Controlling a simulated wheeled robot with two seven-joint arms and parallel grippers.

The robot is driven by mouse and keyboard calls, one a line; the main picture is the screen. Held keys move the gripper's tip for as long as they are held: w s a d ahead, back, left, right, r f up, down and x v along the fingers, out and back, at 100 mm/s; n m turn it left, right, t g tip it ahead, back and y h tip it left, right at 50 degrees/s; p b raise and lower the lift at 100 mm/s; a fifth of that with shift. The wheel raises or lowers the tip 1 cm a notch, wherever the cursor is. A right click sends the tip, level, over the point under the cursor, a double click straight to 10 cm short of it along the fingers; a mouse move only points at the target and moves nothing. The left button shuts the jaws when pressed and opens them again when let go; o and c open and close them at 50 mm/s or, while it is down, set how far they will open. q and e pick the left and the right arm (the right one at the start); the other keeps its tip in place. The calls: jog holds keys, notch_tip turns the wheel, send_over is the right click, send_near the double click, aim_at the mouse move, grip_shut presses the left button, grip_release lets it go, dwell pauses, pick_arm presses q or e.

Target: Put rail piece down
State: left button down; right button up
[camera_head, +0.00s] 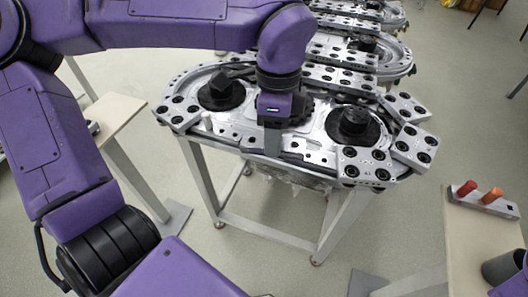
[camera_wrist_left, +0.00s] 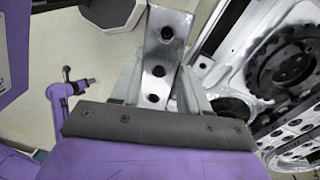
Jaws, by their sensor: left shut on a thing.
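My left gripper (camera_head: 272,142) is over the front edge of the ring track (camera_head: 235,128), between its two black wheels, pointing down. In the left wrist view my left gripper (camera_wrist_left: 157,86) is shut on a grey metal rail piece (camera_wrist_left: 158,52) with a row of dark holes. The rail piece sticks out past the fingertips, beside the track's edge. In the head view the gripper and arm largely hide the held piece, and I cannot tell whether it touches the track. My right gripper is not in view.
Black wheels (camera_head: 221,92) and (camera_head: 353,126) stand up inside the track. Loose-looking plates (camera_head: 414,147) sit at its right end. More tracks (camera_head: 390,55) stand behind.

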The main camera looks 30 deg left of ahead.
aim_at(259, 151)
pick_arm(q)
jog(key=s, duration=0.1)
jog(key=s+m, duration=0.2)
jog(key=shift+s+a, duration=0.15)
jog(key=shift+a, duration=0.45)
jog(key=w+a+f+p, duration=0.1)
jog(key=w+a+f, duration=0.1)
jog(key=w+f, duration=0.1)
jog(key=w+a+f+p, duration=0.2)
jog(key=w+f, duration=0.1)
jog(key=w, duration=0.1)
jog(key=w+a+f+p, duration=0.1)
jog(key=w+a+f, duration=0.1)
jog(key=w+f, duration=0.1)
jog(key=shift+w+a+f+p, duration=0.15)
jog(key=shift+w+a+p, duration=0.05)
jog(key=shift+w, duration=0.2)
jog(key=shift+w+a+f+p, duration=0.15)
jog(key=shift+w+a, duration=0.05)
jog(key=shift+w, duration=0.2)
notch_tip(259, 151, down, 2)
jog(key=shift+f, duration=0.65)
